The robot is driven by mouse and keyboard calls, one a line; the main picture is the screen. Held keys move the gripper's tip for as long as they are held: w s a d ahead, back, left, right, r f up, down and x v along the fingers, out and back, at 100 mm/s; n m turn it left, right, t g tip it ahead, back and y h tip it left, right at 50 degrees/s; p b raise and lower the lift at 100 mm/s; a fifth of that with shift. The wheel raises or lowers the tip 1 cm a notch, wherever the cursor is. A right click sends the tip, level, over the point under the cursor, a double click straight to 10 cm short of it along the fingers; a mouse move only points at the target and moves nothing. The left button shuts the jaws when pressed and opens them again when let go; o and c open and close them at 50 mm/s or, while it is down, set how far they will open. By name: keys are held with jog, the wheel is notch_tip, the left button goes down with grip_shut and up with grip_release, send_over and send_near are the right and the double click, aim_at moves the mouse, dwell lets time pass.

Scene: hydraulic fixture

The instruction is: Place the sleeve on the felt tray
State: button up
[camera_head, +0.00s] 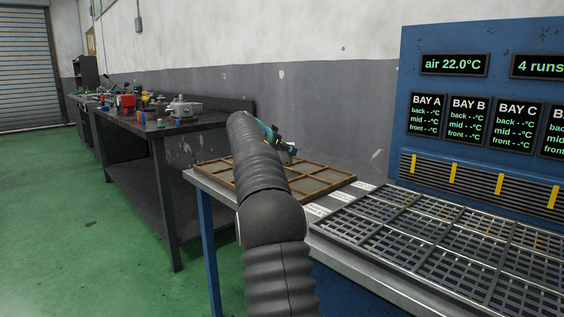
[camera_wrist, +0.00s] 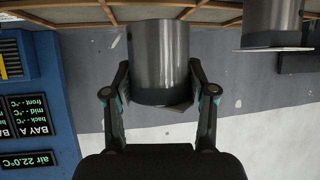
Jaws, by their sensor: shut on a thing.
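My gripper (camera_wrist: 158,78) is shut on a grey metal sleeve (camera_wrist: 158,50), with one finger on each side of it in the wrist view, which is upside down. The far end of the sleeve overlaps the wood-framed felt tray (camera_wrist: 92,14); I cannot tell whether they touch. A second, similar metal cylinder (camera_wrist: 272,22) is at the upper right of the wrist view, apart from the held one. In the head view the tray (camera_head: 335,184) lies on the bench's left end, partly covered by my arm. My gripper (camera_head: 284,143) is mostly hidden there, and the sleeve is not visible.
A metal grid rack (camera_head: 440,240) with several bays lies right of the tray, below a blue panel (camera_head: 480,120) with displays. White labels (camera_head: 328,203) lie between them. A dark workbench (camera_head: 150,125) with tools stands at the back left. The green floor (camera_head: 80,240) is open.

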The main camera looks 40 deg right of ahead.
jog(key=shift+w+a, duration=0.15)
jog(key=shift+w, duration=0.1)
jog(key=shift+f+b, duration=0.35)
jog(key=shift+f, duration=1.7)
jog(key=shift+f, duration=0.15)
jog(key=o, duration=1.5)
jog(key=shift+o, duration=0.2)
